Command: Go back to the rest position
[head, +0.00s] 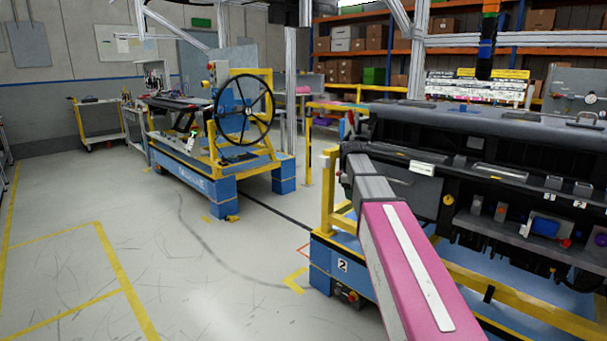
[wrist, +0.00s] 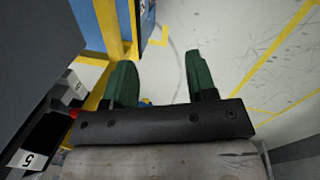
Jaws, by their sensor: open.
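My gripper (wrist: 160,84) shows in the wrist view with its two green fingers apart and nothing between them. Beyond the fingers lie the grey floor and yellow floor lines. In the head view my pink and grey arm reaches forward from the lower right, along the left end of the dashboard module (head: 465,122). My gripper does not show in the head view. The dark module rests on a yellow and blue stand (head: 323,250) marked 2. In the wrist view, dark parts with a label reading 5 (wrist: 30,160) are close at the left of the gripper.
A second blue and yellow station with a large black wheel (head: 243,106) stands further back. A yellow cart (head: 98,122) is by the far wall. Shelves with boxes (head: 365,62) line the back right. The floor (head: 150,230) at the left is clear, with yellow lines.

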